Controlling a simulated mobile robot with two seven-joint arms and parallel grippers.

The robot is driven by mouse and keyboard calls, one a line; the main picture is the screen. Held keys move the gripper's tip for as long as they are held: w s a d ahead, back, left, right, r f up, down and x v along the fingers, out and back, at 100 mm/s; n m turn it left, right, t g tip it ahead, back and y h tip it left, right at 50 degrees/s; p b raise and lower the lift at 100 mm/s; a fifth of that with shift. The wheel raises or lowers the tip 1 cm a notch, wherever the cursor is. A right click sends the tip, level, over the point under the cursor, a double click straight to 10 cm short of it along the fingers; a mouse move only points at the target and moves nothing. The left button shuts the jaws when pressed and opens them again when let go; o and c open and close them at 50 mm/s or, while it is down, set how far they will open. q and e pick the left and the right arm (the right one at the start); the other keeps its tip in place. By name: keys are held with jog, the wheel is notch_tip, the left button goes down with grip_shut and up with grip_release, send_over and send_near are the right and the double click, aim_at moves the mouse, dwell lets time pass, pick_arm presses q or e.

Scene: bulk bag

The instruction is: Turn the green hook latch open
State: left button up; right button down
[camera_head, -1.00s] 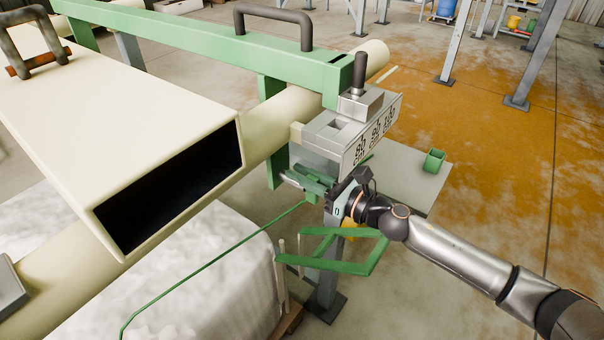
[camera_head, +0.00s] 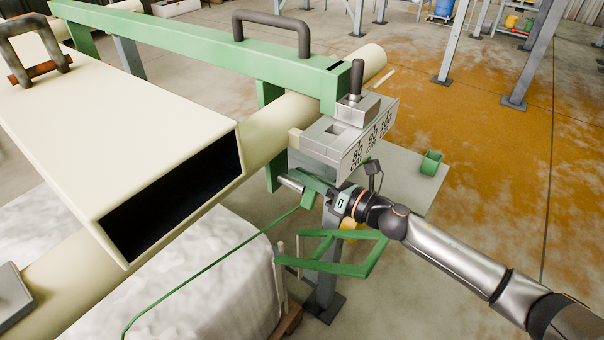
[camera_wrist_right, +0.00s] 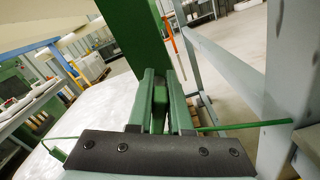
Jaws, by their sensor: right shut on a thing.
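The green hook latch (camera_head: 311,186) sits below the grey metal block, at the top of the grey post, with a silver pin (camera_head: 291,183) showing at its left end. My right gripper (camera_head: 322,190) reaches it from the right and is shut on it. The gripper's own body hides part of the latch in the head view. In the right wrist view, a green piece of the latch (camera_wrist_right: 160,97) shows between the two fingers of my right gripper (camera_wrist_right: 160,108). My left gripper is not in view.
The grey block with printed numbers (camera_head: 352,133) and a black-handled lever (camera_head: 356,80) stands just above. A green bracket frame (camera_head: 345,268) lies below my right wrist. A large cream tube (camera_head: 110,140) and a white bulk bag (camera_head: 215,270) fill the left. Open floor lies to the right.

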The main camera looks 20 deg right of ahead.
pick_arm(q)
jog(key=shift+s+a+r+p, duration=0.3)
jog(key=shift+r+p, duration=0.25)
jog(key=shift+p, duration=0.25)
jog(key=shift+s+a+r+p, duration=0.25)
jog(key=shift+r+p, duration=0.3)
jog(key=shift+p, duration=0.25)
pick_arm(e)
jog(key=shift+w+d+f+m, duration=0.2)
jog(key=shift+f+m, duration=0.2)
jog(key=shift+m, duration=1.7)
jog(key=shift+w+d+f+m, duration=0.15)
jog(key=shift+f+m, duration=0.25)
jog(key=shift+m, duration=1.7)
jog(key=shift+w+d+f+m, duration=0.1)
jog(key=shift+d+f+m, duration=0.25)
jog(key=shift+m, duration=1.75)
jog(key=shift+a+f, duration=0.1)
jog(key=c, duration=0.8)
grip_release()
jog(key=shift+c, duration=0.2)
pick_arm(q)
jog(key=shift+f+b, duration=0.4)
jog(key=shift+b, duration=0.05)
pick_arm(e)
jog(key=v, duration=1.2)
jog(key=shift+s, duration=0.2)
